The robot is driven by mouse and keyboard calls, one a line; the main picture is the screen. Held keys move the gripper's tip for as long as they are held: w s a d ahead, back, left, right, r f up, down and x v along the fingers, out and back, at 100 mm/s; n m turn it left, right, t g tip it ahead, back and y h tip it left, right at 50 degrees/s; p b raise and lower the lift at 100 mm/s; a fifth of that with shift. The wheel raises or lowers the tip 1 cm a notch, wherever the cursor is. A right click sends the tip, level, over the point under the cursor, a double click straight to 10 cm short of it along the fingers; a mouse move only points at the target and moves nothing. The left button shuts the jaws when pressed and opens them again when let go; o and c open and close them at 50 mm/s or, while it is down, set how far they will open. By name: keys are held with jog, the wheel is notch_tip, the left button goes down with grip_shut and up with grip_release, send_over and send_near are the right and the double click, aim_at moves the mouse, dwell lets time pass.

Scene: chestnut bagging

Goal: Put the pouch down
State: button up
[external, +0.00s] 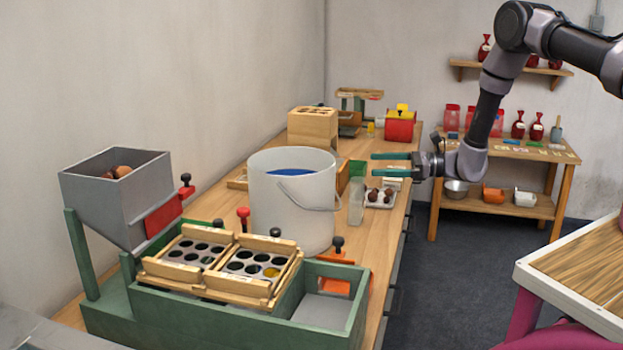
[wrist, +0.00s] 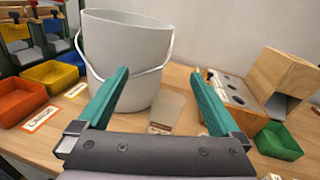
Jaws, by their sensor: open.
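A pale, translucent pouch (external: 356,203) stands upright on the wooden workbench, just right of the white bucket (external: 292,213). In the wrist view the pouch (wrist: 168,107) shows beyond and between my fingers, with a pale label at its foot. My gripper (external: 373,164) is open with nothing between its green fingers; it also shows in the wrist view (wrist: 160,74). In the external view the fingers point left, above the level of the pouch's top. I cannot tell the exact gap between them and the pouch.
The white bucket (wrist: 128,55) with its wire handle stands close beyond my left finger. A wooden box (wrist: 285,76) and a green tray (wrist: 279,142) lie to the right. Orange (wrist: 19,100) and yellow (wrist: 50,75) trays lie left. A white tray of chestnuts (external: 381,206) is beside the pouch.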

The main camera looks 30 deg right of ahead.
jog(key=s+a+r+n+g+h, duration=0.1)
jog(key=s+a+r+n+g, duration=0.25)
jog(key=r, duration=0.65)
jog(key=s+a+r+n+g+h, duration=0.15)
jog(key=s+r+n, duration=0.25)
jog(key=s+r, duration=0.45)
jog(key=s+a+r+n+g+h, duration=0.1)
jog(key=s+a+r+n+g, duration=0.2)
jog(key=r, duration=0.8)
jog(key=s+d+r+n+t+h, duration=0.1)
jog(key=s+d+r+n+h, duration=0.2)
jog(key=s, duration=0.6)
jog(key=s+d+r+n+t+h, duration=0.2)
jog(key=s+d+r+n+h, duration=0.1)
jog(key=s, duration=0.6)
jog(key=s+d+r+n+t+h, duration=0.2)
jog(key=s+r, duration=0.4)
jog(key=s, duration=0.4)
jog(key=shift+d+r+n+h, duration=0.2)
jog(key=shift+d+n+h, duration=0.3)
jog(key=shift+d, duration=0.7)
jog(key=shift+s, duration=0.1)
